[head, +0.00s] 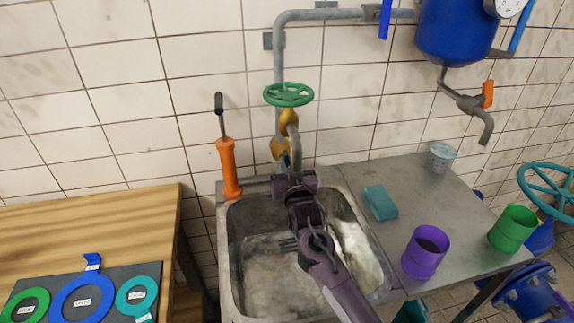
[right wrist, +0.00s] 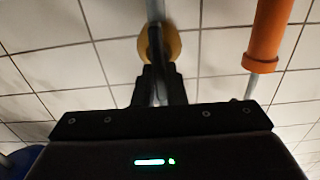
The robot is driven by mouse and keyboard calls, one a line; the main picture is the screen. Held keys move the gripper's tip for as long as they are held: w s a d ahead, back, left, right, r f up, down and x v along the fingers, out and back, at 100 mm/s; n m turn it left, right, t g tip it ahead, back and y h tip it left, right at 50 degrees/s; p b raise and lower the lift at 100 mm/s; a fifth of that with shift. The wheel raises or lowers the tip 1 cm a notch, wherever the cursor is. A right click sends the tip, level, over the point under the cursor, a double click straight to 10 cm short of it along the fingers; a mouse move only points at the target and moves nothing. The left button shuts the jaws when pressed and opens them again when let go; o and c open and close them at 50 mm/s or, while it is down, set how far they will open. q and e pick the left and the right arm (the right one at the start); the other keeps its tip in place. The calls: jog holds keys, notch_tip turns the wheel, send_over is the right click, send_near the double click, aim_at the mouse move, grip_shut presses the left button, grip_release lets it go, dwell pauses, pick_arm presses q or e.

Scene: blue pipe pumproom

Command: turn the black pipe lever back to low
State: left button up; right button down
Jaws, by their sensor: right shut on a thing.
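My right gripper (head: 287,163) reaches over the sink to the grey wall pipe, just below its yellow fittings. In the right wrist view its two dark fingers (right wrist: 158,84) are close together in front of a round yellow flange (right wrist: 172,46). They are shut on a thin dark piece between them, which I take to be the black pipe lever. My left gripper is not in view.
A green handwheel (head: 289,94) sits on the pipe just above my gripper. An orange tool (head: 229,168) stands left of the sink (head: 232,270). A teal sponge (head: 380,202), purple cup (head: 425,252) and green cup (head: 513,229) stand on the right counter.

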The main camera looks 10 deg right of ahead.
jog(key=c, duration=1.5)
grip_release()
jog(key=shift+s, duration=0.15)
jog(key=shift+s+f, duration=0.1)
jog(key=shift+s, duration=0.3)
jog(key=s+b, duration=0.1)
jog(key=s, duration=0.5)
jog(key=shift+s, duration=0.4)
